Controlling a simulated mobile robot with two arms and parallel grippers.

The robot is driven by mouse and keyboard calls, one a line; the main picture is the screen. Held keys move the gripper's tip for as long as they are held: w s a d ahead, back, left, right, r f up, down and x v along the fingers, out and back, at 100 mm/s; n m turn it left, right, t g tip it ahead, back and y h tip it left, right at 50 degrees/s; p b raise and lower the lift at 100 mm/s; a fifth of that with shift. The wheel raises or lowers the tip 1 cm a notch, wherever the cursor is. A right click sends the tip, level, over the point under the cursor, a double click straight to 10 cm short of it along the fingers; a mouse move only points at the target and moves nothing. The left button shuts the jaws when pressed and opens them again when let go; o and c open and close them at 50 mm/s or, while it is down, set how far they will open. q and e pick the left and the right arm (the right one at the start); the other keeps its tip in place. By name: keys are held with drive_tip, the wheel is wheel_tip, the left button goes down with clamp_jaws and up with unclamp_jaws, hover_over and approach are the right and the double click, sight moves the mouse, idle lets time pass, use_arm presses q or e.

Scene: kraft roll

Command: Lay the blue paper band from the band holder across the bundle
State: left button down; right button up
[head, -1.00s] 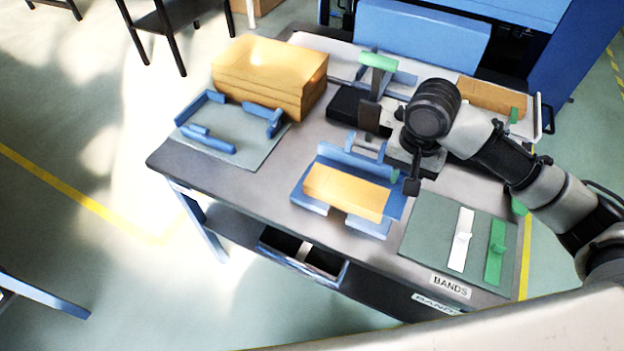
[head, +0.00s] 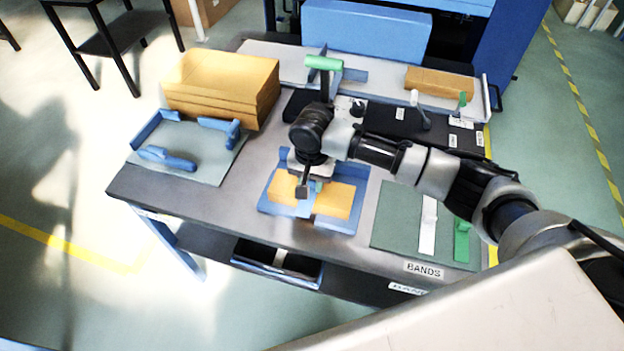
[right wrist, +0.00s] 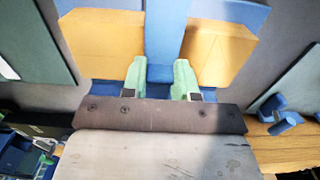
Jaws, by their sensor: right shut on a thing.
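The bundle (head: 334,200) is an orange-tan block in a blue cradle (head: 341,226) near the front of the table. My right gripper (head: 316,186) is over its middle and shut on the blue paper band (head: 306,207). The band shows as a blue strip crossing the bundle and splitting it in two. In the right wrist view the band (right wrist: 166,35) runs between the green fingertips (right wrist: 159,80), with the bundle (right wrist: 216,55) on both sides. Whether the band touches the bundle's top is unclear. The green band holder mat (head: 392,222) bears white and green bands. My left gripper is out of view.
A stack of tan sheets (head: 218,85) stands at the back left, behind a grey board (head: 205,165) with blue guides. Another tan block (head: 440,83) lies at the back right.

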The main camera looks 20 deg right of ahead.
sight(312, 186)
drive_tip(key=shift+f, duration=0.25)
drive_tip(key=shift+f, duration=0.15)
drive_tip(key=o, duration=0.9)
drive_tip(key=shift+r, duration=0.2)
wheel_tip(312, 186, up, 12)
drive_tip(key=shift+f, duration=0.1)
